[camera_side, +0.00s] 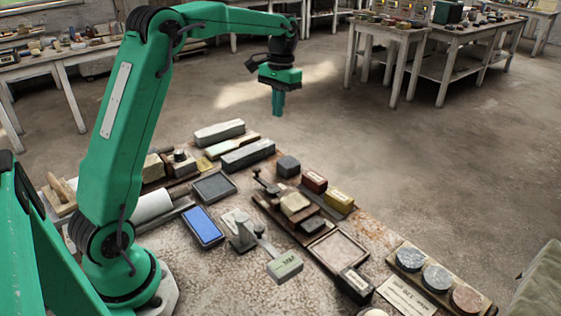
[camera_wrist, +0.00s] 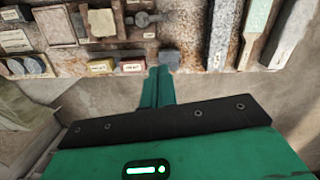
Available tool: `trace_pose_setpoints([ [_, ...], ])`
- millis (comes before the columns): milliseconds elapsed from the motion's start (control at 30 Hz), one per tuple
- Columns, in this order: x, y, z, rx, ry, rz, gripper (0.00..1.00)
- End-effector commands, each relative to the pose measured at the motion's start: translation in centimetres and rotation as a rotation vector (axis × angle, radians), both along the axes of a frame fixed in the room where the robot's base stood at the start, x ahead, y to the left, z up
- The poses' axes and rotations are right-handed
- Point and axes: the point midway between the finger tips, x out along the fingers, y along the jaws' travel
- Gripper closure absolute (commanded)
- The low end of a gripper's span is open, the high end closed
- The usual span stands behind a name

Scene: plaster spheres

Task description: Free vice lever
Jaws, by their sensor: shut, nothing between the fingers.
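My gripper (camera_side: 278,111) is shut and empty, its green fingers pointing down, high above the far end of the bench. In the wrist view its fingertips (camera_wrist: 160,72) show close together, just below a dark grey block in the picture. A small dark metal clamp with a lever-like bar (camera_side: 266,185) lies on a wooden board; it also shows in the wrist view (camera_wrist: 143,18). A grey metal fitting with an arm (camera_side: 243,232) stands nearer the bench's middle. I cannot tell which of these is the vice. My gripper touches neither.
The dark grey block (camera_side: 288,166), a red block (camera_side: 314,181) and a yellow block (camera_side: 339,201) stand near the bench edge. Long stones (camera_side: 247,154) lie further left. A blue tray (camera_side: 203,226) and round discs (camera_side: 437,279) are nearer. Air around my gripper is clear.

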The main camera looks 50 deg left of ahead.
Motion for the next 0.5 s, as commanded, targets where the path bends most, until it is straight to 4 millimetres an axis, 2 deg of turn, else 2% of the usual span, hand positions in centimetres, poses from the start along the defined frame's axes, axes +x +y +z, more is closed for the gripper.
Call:
trace_pose_setpoints([
  [300, 2.3, 3.1, -4.1, -0.028, 0.082, 0.028, 1.0],
  [500, 3.0, 4.3, -5.8, -0.042, 0.115, 0.037, 1.0],
])
